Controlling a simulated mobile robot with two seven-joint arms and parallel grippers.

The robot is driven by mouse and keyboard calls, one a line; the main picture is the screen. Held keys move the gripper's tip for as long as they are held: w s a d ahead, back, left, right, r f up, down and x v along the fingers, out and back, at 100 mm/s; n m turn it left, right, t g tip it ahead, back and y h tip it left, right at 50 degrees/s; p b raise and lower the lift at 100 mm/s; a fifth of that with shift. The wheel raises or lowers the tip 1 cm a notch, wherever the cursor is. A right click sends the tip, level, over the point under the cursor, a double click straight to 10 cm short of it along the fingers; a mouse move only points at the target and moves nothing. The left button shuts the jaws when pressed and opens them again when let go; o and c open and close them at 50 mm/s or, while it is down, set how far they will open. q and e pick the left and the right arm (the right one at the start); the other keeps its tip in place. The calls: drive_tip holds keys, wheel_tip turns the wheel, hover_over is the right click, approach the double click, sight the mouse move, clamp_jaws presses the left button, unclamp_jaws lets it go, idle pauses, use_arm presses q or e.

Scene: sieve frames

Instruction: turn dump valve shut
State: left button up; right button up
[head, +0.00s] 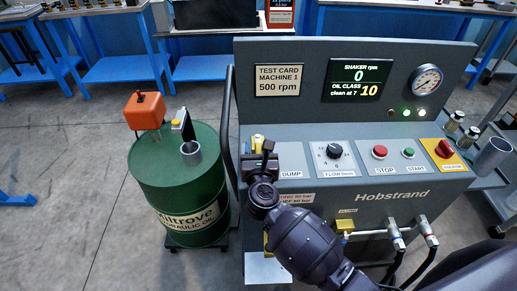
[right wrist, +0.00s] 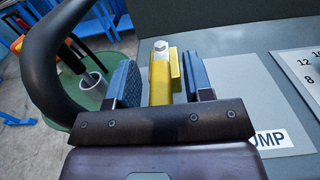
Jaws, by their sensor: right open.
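The dump valve shows as a yellow handle with a pale metal end (right wrist: 161,75) in the right wrist view. In the head view only a small yellow part of it (head: 257,141) shows above the DUMP label (head: 291,174), at the panel's left end; my gripper hides the rest. My right gripper (head: 266,160) is over the valve. In the right wrist view its blue-padded fingers (right wrist: 161,84) are open, one on each side of the yellow handle, with a gap on both sides. My left gripper is not in view.
The grey machine panel (head: 340,150) carries a flow knob (head: 334,151), red stop button (head: 380,152), green start button (head: 408,153) and red rotary switch (head: 444,148). The display (head: 360,80) reads 0 rpm. A black curved handle (head: 228,125) and green drum (head: 180,185) stand left.

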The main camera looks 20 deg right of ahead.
drive_tip(key=shift+c, duration=0.2)
clamp_jaws()
